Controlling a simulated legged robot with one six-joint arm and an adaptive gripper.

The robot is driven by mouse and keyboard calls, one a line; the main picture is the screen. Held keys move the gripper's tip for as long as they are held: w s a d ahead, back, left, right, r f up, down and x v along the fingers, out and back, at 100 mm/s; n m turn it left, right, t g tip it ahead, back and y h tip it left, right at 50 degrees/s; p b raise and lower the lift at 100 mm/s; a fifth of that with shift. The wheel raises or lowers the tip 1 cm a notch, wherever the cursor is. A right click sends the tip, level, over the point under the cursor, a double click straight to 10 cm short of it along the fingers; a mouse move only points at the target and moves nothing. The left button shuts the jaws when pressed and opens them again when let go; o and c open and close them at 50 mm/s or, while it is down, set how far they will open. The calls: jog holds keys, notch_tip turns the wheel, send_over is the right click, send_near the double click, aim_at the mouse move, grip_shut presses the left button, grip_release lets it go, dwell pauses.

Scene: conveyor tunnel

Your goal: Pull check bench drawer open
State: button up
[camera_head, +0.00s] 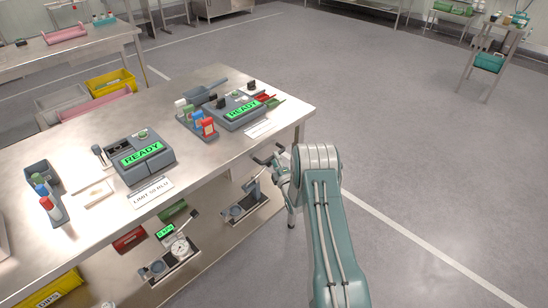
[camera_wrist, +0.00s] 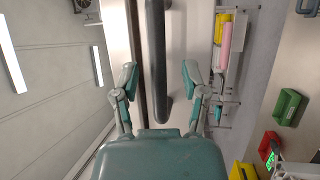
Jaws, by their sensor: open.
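The check bench (camera_head: 85,205) is a steel-topped table at the left of the head view. Its drawer front is hidden from the head camera. In the wrist view a long dark grey bar handle (camera_wrist: 155,50) runs along a pale panel (camera_wrist: 122,40), which looks like the drawer front. My gripper (camera_wrist: 161,74) is open, with one finger on each side of the handle and visible gaps to it. Whether the handle is deep between the fingers I cannot tell. In the head view my gripper (camera_head: 268,156) is at the bench's right front edge, partly hidden by my wrist.
Two devices with green READY screens (camera_head: 141,153) (camera_head: 243,109) and small coloured bottles (camera_head: 206,127) stand on the bench top. A lower shelf (camera_head: 225,232) holds gauges (camera_head: 180,248). Grey floor (camera_head: 420,170) to the right is clear.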

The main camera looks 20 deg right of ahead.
jog(key=shift+w+r, duration=0.15)
jog(key=shift+w, duration=0.65)
grip_shut()
jog(key=shift+s, duration=0.1)
